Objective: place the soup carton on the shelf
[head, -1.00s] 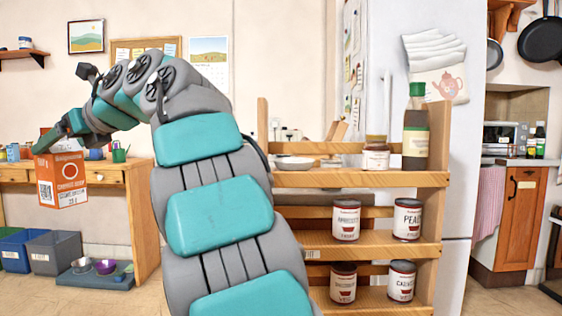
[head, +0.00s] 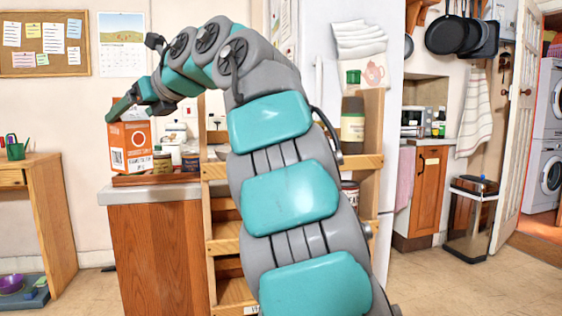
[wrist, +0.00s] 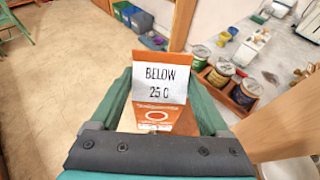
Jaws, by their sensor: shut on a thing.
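The soup carton (head: 130,147), an orange and white box, is held upright at the left of the head view. My gripper (head: 124,108) is shut on its upper part. In the wrist view, the carton (wrist: 160,83) shows a white panel reading "BELOW 25 C", between my gripper's two green fingers (wrist: 165,103). The wooden shelf (head: 228,246) stands at the middle of the head view, largely hidden behind my arm. Part of a can (head: 350,190) shows lower down. The carton is left of the shelf.
A counter (head: 150,250) left of the shelf bears a wooden tray (head: 152,180) with several jars, behind or below the carton. A wooden desk (head: 50,215) is at far left. Open floor (head: 430,280) lies at right, with a bin (head: 470,215) and door.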

